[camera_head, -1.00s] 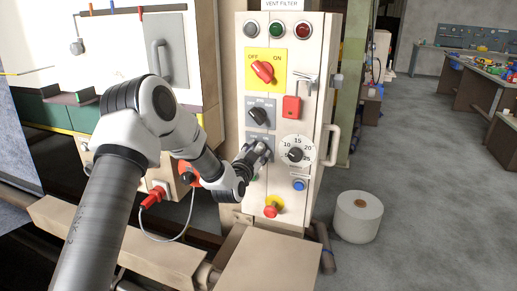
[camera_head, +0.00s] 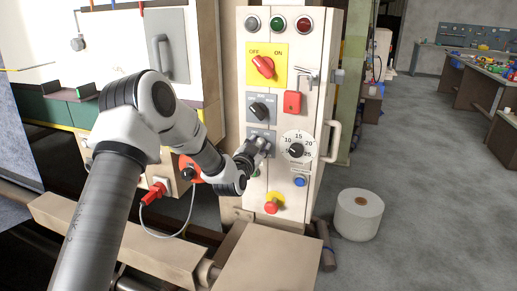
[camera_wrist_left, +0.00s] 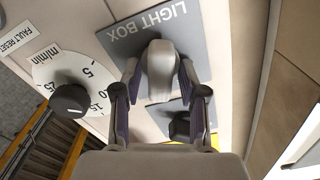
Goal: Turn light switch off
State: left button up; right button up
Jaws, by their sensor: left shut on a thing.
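The light switch is a grey rotary knob (camera_wrist_left: 161,70) on a grey plate marked LIGHT BOX (camera_wrist_left: 130,38), which reads upside down in the left wrist view. My left gripper (camera_wrist_left: 158,88) has one finger on each side of this knob and is shut on it. In the head view the left gripper (camera_head: 264,145) is against the front of the pale control cabinet, left of the round dial, and largely covers the switch. The top of the switch plate (camera_head: 258,131) shows above it. My right gripper is not in view.
A black selector (camera_head: 259,110) sits above the switch, and a numbered dial (camera_head: 296,150) is close to its right. A red emergency button (camera_head: 271,207) and blue button (camera_head: 299,181) are below. A red padlock (camera_head: 292,102) and door handle (camera_head: 334,141) stick out nearby.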

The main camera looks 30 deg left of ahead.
pick_arm(q)
jog(key=n+b, duration=0.2)
jog(key=n, duration=0.1)
jog(key=n+b, duration=0.3)
jog(key=shift+a+f, duration=0.2)
jog(key=n+b, duration=0.2)
jog(key=n, duration=0.1)
jog(key=shift+s+a+n+b, duration=0.1)
jog(key=shift+n+b, duration=0.2)
jog(key=shift+b, duration=0.05)
jog(key=shift+r+n+b, duration=0.1)
jog(key=shift+n+b, duration=0.2)
jog(key=shift+n, duration=0.2)
jog(key=o, duration=0.8)
jog(key=v, duration=1.2)
jog(key=shift+r, duration=0.1)
